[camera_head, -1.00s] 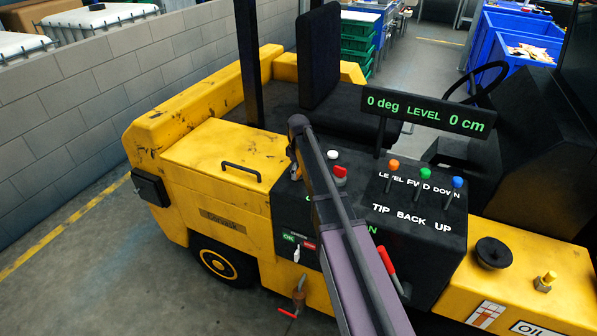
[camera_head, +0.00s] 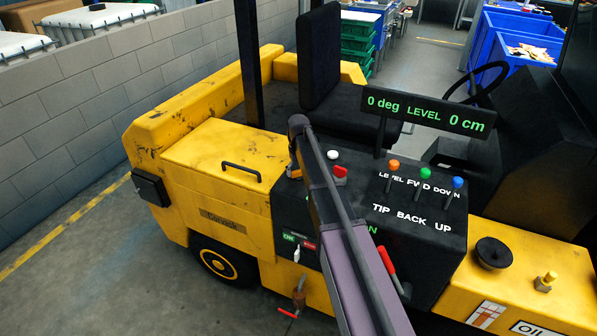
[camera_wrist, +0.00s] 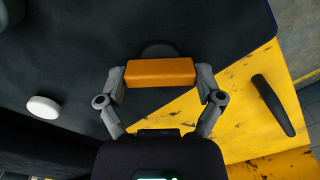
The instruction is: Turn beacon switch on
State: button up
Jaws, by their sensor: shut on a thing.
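An orange block-shaped handle (camera_wrist: 160,73), which looks like the beacon switch, stands over a dark round base on the black console of the yellow vehicle. I cannot read any label on it. My gripper (camera_wrist: 161,75) is shut on this orange handle, with one grey finger at each end of it. In the head view my arm hides most of the gripper, and only a little of the orange handle (camera_head: 295,172) shows beside the arm's end. Whether the switch is on or off cannot be told.
A white knob (camera_head: 333,155) and a red control (camera_head: 341,171) are close to the right of my arm. Orange, green and blue levers (camera_head: 425,174) stand farther right under a display (camera_head: 427,111). A black handle (camera_head: 241,171) is on the yellow cover to the left.

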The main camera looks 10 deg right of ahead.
jog(key=shift+m, duration=1.6)
jog(key=o, duration=0.9)
jog(key=shift+c, duration=0.2)
jog(key=shift+n, duration=0.4)
